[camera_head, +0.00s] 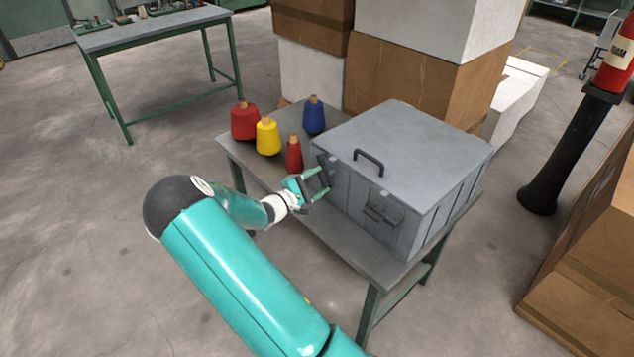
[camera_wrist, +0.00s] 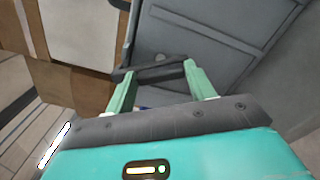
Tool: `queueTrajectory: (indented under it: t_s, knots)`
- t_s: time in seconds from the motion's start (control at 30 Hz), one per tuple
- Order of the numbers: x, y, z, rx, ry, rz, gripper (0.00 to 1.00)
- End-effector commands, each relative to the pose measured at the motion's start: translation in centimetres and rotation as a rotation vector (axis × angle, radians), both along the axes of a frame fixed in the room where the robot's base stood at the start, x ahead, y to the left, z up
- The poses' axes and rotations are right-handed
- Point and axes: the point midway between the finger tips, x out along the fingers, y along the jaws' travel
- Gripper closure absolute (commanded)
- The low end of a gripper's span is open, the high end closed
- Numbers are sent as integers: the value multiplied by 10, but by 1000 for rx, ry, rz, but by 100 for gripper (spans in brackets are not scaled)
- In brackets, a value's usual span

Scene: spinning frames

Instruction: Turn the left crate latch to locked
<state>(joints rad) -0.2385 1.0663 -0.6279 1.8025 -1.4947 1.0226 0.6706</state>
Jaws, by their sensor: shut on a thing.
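The grey crate (camera_head: 415,150) stands closed on the table, with a dark handle (camera_head: 368,158) on its lid. The left crate latch (camera_head: 323,168), a dark bar at the left end of the crate's front, also shows in the wrist view (camera_wrist: 152,68). My gripper (camera_head: 318,182) has its green fingers at this latch and is shut on it. In the wrist view my gripper (camera_wrist: 158,78) has one finger near each end of the dark bar. A second dark latch (camera_head: 384,209) sits further right on the front, with no gripper near it. The fingers partly hide the left latch.
Red (camera_head: 244,120), yellow (camera_head: 268,137), blue (camera_head: 314,116) and small red (camera_head: 294,154) thread cones stand left of the crate on the grey table (camera_head: 340,232). Cardboard boxes (camera_head: 410,75) are stacked behind. A dark post (camera_head: 560,150) stands at the right.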

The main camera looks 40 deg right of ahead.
Motion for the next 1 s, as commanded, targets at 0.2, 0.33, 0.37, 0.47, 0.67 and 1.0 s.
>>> queueTrajectory:
  t_s: [0.2,0.33,0.37,0.47,0.67,1.0]
  knots:
    - [0,2,-1,6,-201,3,87]
    - [0,3,-2,10,-310,3,87]
    - [0,3,-2,11,-333,3,87]
    - [0,2,-2,12,-403,2,87]
    - [0,2,-3,16,-503,3,87]
    - [1,3,-3,19,-563,3,87]
